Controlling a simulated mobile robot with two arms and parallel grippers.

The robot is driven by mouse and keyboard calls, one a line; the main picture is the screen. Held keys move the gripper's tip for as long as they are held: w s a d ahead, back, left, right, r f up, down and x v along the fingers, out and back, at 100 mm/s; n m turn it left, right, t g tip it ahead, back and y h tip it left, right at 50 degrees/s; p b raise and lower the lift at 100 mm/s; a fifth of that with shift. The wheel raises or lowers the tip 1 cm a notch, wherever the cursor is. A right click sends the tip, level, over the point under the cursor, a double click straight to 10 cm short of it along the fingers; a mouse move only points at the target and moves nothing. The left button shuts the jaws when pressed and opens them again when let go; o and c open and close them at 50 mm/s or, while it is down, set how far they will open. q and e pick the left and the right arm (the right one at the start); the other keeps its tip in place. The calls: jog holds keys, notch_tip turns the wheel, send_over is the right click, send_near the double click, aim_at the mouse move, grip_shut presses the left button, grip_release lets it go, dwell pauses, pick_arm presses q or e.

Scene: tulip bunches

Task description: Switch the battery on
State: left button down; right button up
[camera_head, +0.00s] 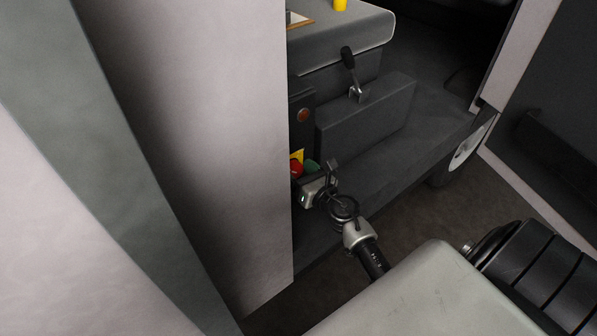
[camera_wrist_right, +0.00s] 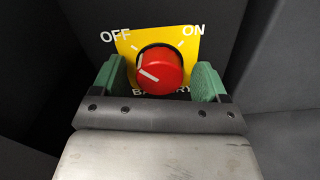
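The battery switch is a red round knob (camera_wrist_right: 160,71) on a yellow plate (camera_wrist_right: 190,48) marked OFF at upper left, ON at upper right and BATTERY below. The white line on the knob lies on its left side, slanting toward the OFF side. The knob (camera_head: 296,169) also shows in the head view, partly hidden by the pale panel edge. My right gripper (camera_wrist_right: 160,80) is open, its green fingers on either side of the knob with a visible gap on each side. In the head view, my right gripper (camera_head: 312,168) is at the knob. My left gripper is not in view.
A large pale panel (camera_head: 190,110) fills the left and cuts off the switch area. A lever (camera_head: 349,65) stands on a dark box behind and right of the gripper. A grey seat (camera_head: 345,40) is above.

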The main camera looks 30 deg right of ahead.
jog(key=c, duration=0.9)
jog(key=shift+o, duration=0.2)
